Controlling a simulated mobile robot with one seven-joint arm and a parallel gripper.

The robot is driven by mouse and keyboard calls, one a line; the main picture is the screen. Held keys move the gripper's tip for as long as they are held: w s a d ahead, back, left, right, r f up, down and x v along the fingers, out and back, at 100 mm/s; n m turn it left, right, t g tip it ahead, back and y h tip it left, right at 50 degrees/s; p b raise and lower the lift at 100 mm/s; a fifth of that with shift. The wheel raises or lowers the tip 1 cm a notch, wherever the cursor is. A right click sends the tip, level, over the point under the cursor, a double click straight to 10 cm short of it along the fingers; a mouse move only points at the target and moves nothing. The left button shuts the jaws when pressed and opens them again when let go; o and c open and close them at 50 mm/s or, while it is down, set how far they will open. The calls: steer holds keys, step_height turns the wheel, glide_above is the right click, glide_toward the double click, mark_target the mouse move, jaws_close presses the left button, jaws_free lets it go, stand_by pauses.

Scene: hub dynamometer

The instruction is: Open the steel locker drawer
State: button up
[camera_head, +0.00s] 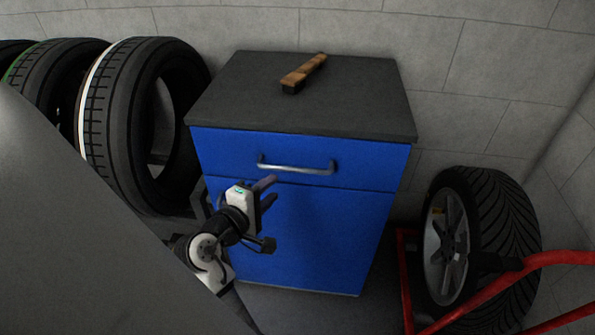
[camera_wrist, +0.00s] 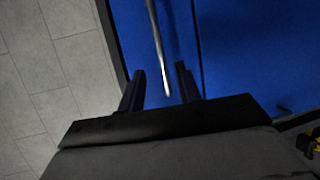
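The locker (camera_head: 302,240) is a blue cabinet with a dark grey top, standing against the wall in the head view. Its upper drawer (camera_head: 225,148) looks closed, flush with the front. A silver bar handle (camera_head: 297,170) crosses the drawer; it also shows in the wrist view (camera_wrist: 157,45). My gripper (camera_head: 271,191) is in front of the cabinet, just below and left of the handle. In the wrist view my gripper (camera_wrist: 160,80) has its two dark fingers apart, with the handle's end showing between them. I cannot tell whether either finger touches the handle.
A wooden-handled brush or tool (camera_head: 304,73) lies on the cabinet top (camera_head: 355,95). Several tyres (camera_head: 140,120) stand at the left. A wheel (camera_head: 480,245) and red tubing (camera_head: 470,312) stand at the right. A grey block wall (camera_head: 480,70) is behind.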

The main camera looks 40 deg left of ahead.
mark_target(292, 170)
steer(key=x, duration=1.1)
steer(key=shift+p, duration=0.4)
jaws_close()
